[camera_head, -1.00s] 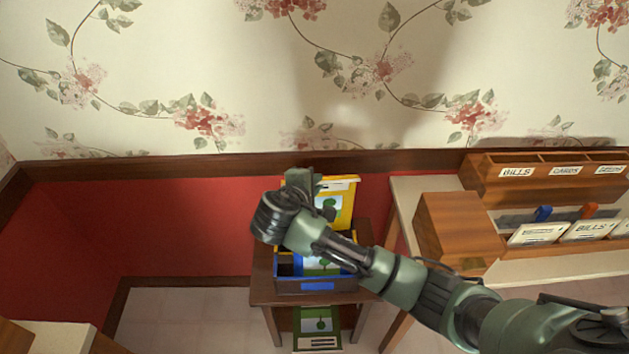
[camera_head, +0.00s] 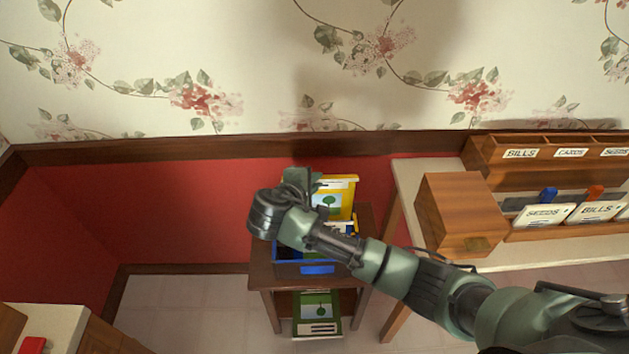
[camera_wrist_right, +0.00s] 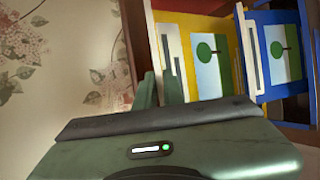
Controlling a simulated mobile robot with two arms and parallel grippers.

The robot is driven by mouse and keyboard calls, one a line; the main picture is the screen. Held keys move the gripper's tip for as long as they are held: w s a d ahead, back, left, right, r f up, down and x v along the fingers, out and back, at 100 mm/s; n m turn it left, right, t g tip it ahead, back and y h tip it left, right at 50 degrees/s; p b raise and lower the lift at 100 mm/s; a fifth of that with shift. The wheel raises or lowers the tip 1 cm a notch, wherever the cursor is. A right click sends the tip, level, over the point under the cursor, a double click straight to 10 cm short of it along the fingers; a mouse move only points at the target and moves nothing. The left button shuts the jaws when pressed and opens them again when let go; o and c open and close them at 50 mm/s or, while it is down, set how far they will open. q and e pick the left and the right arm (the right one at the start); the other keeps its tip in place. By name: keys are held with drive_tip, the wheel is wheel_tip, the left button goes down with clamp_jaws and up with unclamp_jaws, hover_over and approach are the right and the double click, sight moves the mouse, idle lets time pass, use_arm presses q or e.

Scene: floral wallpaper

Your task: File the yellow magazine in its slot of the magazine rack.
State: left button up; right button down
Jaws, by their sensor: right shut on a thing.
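The yellow magazine (camera_head: 348,207), with a tree picture on its cover, is upright at the back of the magazine rack (camera_head: 287,270). My right gripper (camera_head: 302,182) is shut on its upper left part. In the right wrist view the fingers (camera_wrist_right: 160,90) meet the pale edge of the yellow magazine (camera_wrist_right: 180,60). A blue cover with a tree picture (camera_wrist_right: 280,52) stands beside it in the rack. My right wrist hides much of the rack in the head view, so I cannot tell how deep the magazine sits in its slot. My left gripper is not in view.
The rack stands on a small dark table (camera_head: 262,278) against the red wall. A green magazine (camera_head: 318,310) lies below. To the right, a counter holds a wooden box (camera_head: 455,210) and a labelled wooden organizer (camera_head: 490,165).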

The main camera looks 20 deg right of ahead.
idle(0.3)
drive_tip(key=shift+s+f+b, duration=0.1)
drive_tip(key=shift+f+b, duration=2.5)
drive_tip(key=shift+f, duration=2.2)
drive_tip(key=c, duration=1.5)
unclamp_jaws()
drive_tip(key=shift+o, duration=0.2)
drive_tip(key=v, duration=0.8)
drive_tip(key=shift+b, duration=0.35)
drive_tip(key=shift+f, duration=0.2)
